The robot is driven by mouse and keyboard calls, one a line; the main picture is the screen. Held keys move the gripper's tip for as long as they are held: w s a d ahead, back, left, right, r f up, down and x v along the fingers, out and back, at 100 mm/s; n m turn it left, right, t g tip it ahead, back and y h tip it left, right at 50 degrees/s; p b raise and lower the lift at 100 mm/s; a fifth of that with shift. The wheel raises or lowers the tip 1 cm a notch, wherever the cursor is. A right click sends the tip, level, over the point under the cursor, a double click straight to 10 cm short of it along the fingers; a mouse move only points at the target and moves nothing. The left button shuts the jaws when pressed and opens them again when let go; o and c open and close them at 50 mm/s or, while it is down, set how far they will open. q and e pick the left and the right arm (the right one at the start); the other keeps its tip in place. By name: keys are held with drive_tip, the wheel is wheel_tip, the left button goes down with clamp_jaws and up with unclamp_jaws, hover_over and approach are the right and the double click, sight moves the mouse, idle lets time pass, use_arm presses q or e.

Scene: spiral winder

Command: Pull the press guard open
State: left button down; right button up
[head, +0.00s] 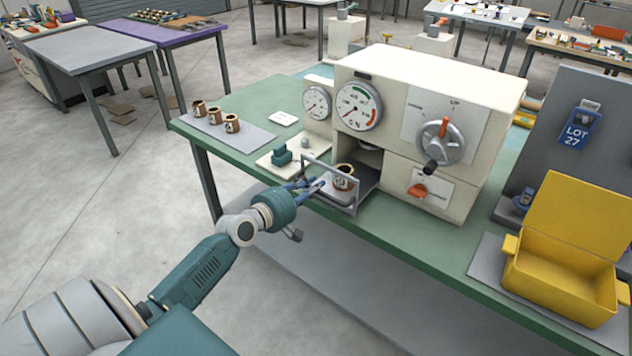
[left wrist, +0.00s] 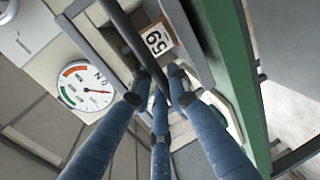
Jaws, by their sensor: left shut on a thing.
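The press (head: 425,130) is a cream box with gauges, standing on the green bench. Its guard (head: 331,171) is a thin grey frame at the lower left of the press front, standing around a brown numbered part (head: 344,178). My left gripper (head: 319,185) reaches in from the left and is shut on the guard's bar. In the left wrist view the blue fingers (left wrist: 160,88) close around the dark guard bar (left wrist: 172,50). The numbered part (left wrist: 156,40) shows just beyond the bar. My right gripper is not in view.
Several brown parts (head: 215,115) stand on a grey mat at left. A yellow box (head: 560,285) stands at right.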

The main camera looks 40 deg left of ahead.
use_arm(q)
drive_tip(key=shift+s+f, duration=0.1)
drive_tip(key=shift+s, duration=0.2)
drive_tip(key=shift+w, duration=0.1)
drive_tip(key=c, duration=1.7)
unclamp_jaws()
drive_tip(key=v, duration=1.2)
drive_tip(key=shift+d, duration=0.1)
